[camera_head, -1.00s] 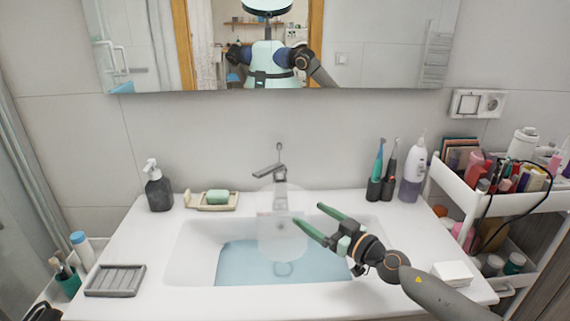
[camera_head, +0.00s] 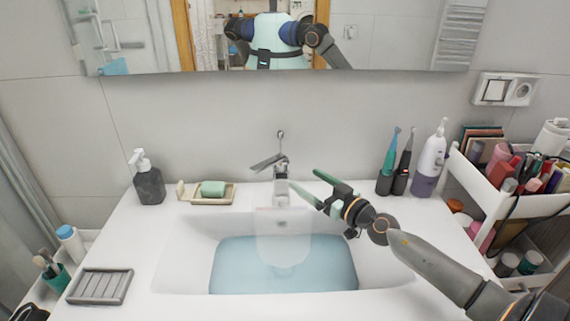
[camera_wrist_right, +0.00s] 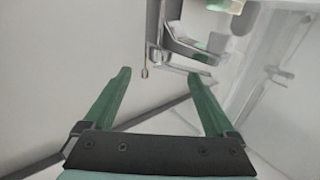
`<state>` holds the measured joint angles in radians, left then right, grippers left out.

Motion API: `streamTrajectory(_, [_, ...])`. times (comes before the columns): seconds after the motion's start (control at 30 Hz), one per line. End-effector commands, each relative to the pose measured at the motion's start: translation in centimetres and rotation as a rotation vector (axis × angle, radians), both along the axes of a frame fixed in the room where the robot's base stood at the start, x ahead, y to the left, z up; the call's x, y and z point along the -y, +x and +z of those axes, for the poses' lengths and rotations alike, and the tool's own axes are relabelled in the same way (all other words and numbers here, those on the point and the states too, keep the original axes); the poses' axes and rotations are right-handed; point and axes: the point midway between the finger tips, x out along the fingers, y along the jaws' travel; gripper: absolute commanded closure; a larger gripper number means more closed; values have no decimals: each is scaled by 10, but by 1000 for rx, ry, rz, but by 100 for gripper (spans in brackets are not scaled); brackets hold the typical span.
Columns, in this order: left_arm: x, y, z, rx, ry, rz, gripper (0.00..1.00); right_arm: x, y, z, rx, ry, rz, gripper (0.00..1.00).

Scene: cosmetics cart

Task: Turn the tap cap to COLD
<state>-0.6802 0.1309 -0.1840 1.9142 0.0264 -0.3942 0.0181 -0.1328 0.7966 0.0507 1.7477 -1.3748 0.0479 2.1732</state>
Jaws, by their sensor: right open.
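The chrome tap (camera_head: 281,184) stands at the back middle of the sink. Its cap, a flat lever (camera_head: 268,162), points to the left in the head view. My right gripper (camera_head: 305,178) is open and empty, just right of the tap, with its green fingers pointing toward it. In the right wrist view the tap (camera_wrist_right: 185,45) lies beyond the fingertips (camera_wrist_right: 158,75), partly near the right finger. I see no clear contact. No COLD marking is readable. My left gripper is not in view.
The white sink (camera_head: 180,255) holds bluish water (camera_head: 235,270), with a pale translucent column under the tap. A soap dish (camera_head: 222,199) and dark pump bottle (camera_head: 149,180) stand left. Electric toothbrushes (camera_head: 402,172) and a white-purple bottle (camera_head: 429,165) stand right, beside a full cart (camera_head: 515,205).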

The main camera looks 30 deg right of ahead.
Motion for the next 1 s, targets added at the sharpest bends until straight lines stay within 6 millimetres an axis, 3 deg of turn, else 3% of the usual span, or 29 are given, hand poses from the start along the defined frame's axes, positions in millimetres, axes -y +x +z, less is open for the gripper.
streamTrajectory(0.6, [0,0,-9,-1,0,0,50,-10,80,-1,3,1,-1,10])
streamTrajectory(1.0, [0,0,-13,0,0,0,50,-13,95,0,-1,0,0,10])
